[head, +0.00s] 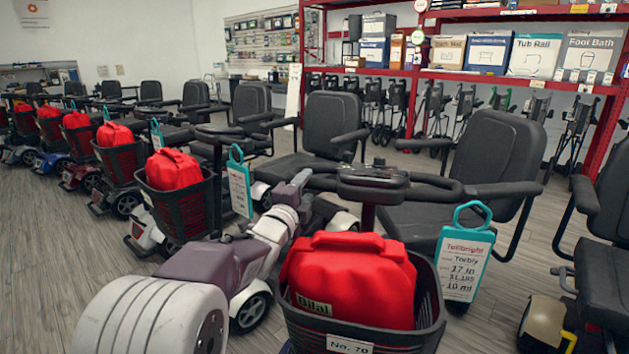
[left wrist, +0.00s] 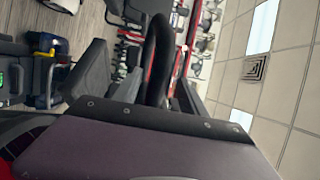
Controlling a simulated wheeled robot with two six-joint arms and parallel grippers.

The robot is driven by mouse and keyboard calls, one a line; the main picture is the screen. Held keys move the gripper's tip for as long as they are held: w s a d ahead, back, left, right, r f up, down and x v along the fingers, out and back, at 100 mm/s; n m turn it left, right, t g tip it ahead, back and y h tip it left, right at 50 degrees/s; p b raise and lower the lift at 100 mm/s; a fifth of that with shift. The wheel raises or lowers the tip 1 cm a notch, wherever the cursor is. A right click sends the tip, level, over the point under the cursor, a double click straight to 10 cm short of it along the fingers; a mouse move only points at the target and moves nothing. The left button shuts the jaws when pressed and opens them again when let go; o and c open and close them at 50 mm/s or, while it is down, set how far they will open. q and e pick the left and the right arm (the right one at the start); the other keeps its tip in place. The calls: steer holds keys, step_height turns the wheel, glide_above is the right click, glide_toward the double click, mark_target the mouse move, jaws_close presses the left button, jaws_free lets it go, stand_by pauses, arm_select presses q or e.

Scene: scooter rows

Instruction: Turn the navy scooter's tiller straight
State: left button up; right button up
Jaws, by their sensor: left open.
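The nearest scooter's tiller head (head: 372,182) stands in front of a dark seat (head: 495,170), with black loop handlebars spreading left and right. I take this as the navy scooter, but its body is mostly hidden. Its black basket (head: 430,295) holds a red bag (head: 350,275) and faces me, while the neighbouring baskets face more to the lower left. My left gripper (head: 304,190) is open beside the left handlebar; I cannot tell whether they touch. In the left wrist view a black curved bar (left wrist: 157,60) rises just beyond the gripper's dark edge. My right gripper is out of view.
A teal price tag (head: 465,262) hangs right of the basket. Another scooter's basket with a red bag (head: 173,170) stands left of my arm, with more scooters behind it. A yellowish scooter part (head: 546,325) is at lower right. Red shelving (head: 520,80) stands at the back.

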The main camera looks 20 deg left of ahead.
arm_select(q)
steer(key=w, duration=0.6)
steer(key=shift+w+a+b, duration=0.15)
steer(key=shift+a+b, duration=0.15)
steer(key=shift+b, duration=0.05)
jaws_close()
stand_by(0.9)
